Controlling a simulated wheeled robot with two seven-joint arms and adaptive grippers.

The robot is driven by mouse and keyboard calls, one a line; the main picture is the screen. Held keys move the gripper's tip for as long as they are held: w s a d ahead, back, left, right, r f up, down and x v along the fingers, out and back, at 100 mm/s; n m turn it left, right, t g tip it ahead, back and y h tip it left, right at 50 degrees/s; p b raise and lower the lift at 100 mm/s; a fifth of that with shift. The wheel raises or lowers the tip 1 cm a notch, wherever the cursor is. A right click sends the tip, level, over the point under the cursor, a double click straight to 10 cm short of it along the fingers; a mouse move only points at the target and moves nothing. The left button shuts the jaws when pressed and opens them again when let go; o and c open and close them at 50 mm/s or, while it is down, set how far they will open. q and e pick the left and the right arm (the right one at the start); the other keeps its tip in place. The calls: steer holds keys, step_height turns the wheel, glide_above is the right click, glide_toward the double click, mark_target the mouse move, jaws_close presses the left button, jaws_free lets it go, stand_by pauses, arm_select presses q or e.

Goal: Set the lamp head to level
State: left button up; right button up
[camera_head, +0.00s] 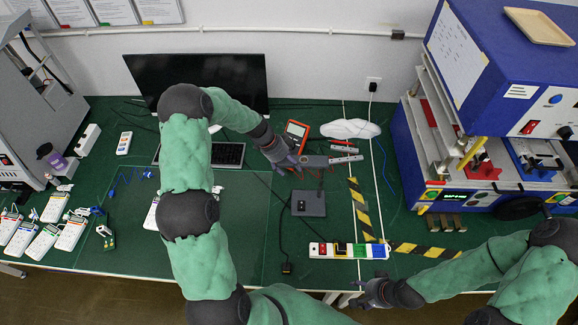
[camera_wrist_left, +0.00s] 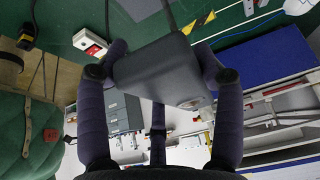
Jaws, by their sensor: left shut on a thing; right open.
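The desk lamp has a dark grey square base (camera_head: 308,205) on the green table and a thin stem rising from it. Its grey lamp head (camera_head: 316,161) points right from my left gripper (camera_head: 285,160). In the left wrist view the lamp head (camera_wrist_left: 165,72) is a dark block between the purple fingers of my left gripper (camera_wrist_left: 160,62), which is shut on it. The head looks slanted in that view; I cannot tell whether it is level. My right gripper (camera_head: 372,292) is open and empty at the table's front edge.
A power strip (camera_head: 348,250) lies in front of the lamp base, beside yellow-black tape. An orange multimeter (camera_head: 296,131) and a white bag (camera_head: 350,129) lie behind the lamp. A monitor (camera_head: 150,80) stands at the back. A blue machine (camera_head: 490,110) stands right; keypads (camera_head: 45,235) lie left.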

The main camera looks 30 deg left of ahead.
arm_select(q)
steer(key=shift+s+d+f, duration=0.15)
steer(key=shift+d+f, duration=0.05)
steer(key=o, duration=1.7)
steer(key=shift+w, duration=0.2)
steer(key=shift+r, duration=0.1)
steer(key=v, duration=1.2)
steer(key=shift+a, duration=0.1)
